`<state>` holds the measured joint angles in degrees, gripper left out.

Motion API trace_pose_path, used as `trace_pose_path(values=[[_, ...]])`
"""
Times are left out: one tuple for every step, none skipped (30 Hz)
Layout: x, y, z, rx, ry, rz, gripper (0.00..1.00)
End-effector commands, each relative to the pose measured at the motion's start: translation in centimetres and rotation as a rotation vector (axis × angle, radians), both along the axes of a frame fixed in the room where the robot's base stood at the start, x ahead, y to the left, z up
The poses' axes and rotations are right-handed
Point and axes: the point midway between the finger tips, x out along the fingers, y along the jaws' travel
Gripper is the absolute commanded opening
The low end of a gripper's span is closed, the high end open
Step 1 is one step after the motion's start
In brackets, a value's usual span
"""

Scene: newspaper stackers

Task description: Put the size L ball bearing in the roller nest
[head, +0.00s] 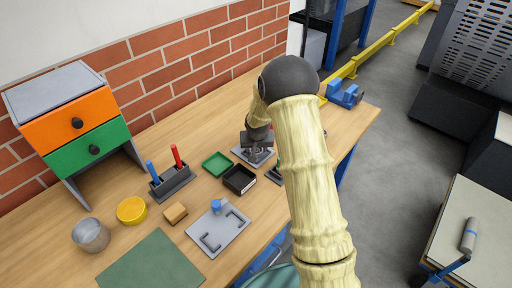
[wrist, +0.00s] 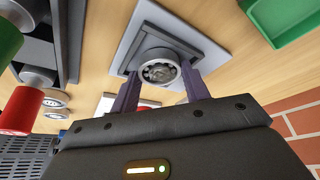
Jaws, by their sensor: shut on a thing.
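In the wrist view, my gripper (wrist: 160,88) is shut on a round grey ball bearing (wrist: 160,72), with one dark finger on each side of it. The bearing's ring and inner balls face the camera. In the head view, my gripper (head: 259,152) is low over the same grey plate (head: 240,155), partly hidden by my arm. The size mark is not readable.
A green tray (head: 217,163) and a black open box (head: 240,180) stand close to the plate. A rack (head: 172,184) with blue and red handles, a yellow round container (head: 131,210) and drawers (head: 75,120) are farther left. Small discs (wrist: 55,99) lie near the red cylinder (wrist: 20,110).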

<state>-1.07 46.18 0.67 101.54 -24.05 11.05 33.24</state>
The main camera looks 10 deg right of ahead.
Motion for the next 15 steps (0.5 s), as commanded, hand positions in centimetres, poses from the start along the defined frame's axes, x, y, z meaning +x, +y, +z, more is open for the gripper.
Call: trace_pose_path(values=[[0.02, 0.01, 0.03, 0.0, -0.001, 0.0, 0.16], [0.02, 0.01, -0.02, 0.0, -0.001, 0.0, 0.16], [0.02, 0.01, -0.17, 0.0, 0.0, 0.0, 0.16], [0.02, 0.01, -0.27, 0.0, 0.0, 0.0, 0.16], [0.02, 0.01, -0.36, 0.0, 0.0, 0.0, 0.16], [0.01, 0.0, -0.27, 0.0, 0.0, 0.0, 0.52], [0.0, 0.0, -0.25, 0.0, 0.0, 0.0, 0.55], [0.0, 0.0, -0.25, 0.0, 0.0, 0.0, 0.55], [0.0, 0.0, -0.26, 0.0, 0.0, 0.0, 0.55], [-0.01, 0.01, -0.26, 0.0, 0.001, 0.0, 0.55], [-0.01, 0.0, -0.27, 0.0, 0.001, 0.0, 0.55], [-0.01, 0.0, -0.28, 0.0, 0.001, 0.0, 0.55], [-0.01, 0.0, -0.28, 0.0, 0.001, 0.0, 0.55], [-0.02, 0.0, -0.28, 0.0, 0.001, 0.0, 0.55], [-0.02, 0.0, -0.27, 0.0, 0.001, 0.0, 0.55]])
